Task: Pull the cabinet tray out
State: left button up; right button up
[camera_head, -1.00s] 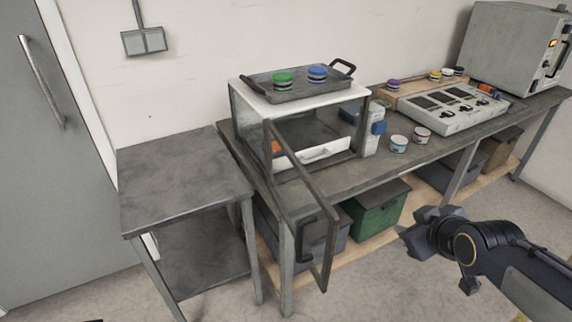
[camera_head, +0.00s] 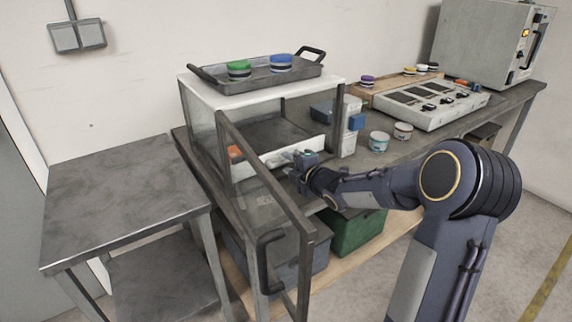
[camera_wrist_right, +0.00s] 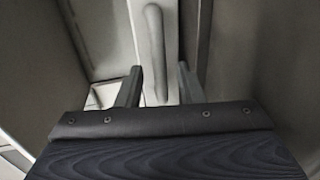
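The cabinet (camera_head: 205,128) is a glass-sided box with a white top, standing on the long bench. Its framed glass door (camera_head: 262,178) hangs open toward me. The cabinet tray (camera_head: 258,163) is inside, with a white front panel that also shows in the right wrist view (camera_wrist_right: 173,50). My right gripper (camera_head: 300,164) is at this front panel. In the right wrist view, its two fingers (camera_wrist_right: 160,80) are apart, one on each side of the pale bar handle (camera_wrist_right: 154,45). I cannot tell whether they touch it. My left gripper is not in view.
A dark tray (camera_head: 262,86) with a green and a blue round item lies on the cabinet. A lower side table (camera_head: 120,195) with a clear top stands at left. Two small jars (camera_head: 378,142) and a control panel (camera_head: 432,100) are on the bench at right.

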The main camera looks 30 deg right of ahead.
jog(key=shift+w+a+f, duration=0.1)
jog(key=shift+w, duration=0.5)
grip_shut()
jog(key=shift+s, duration=0.2)
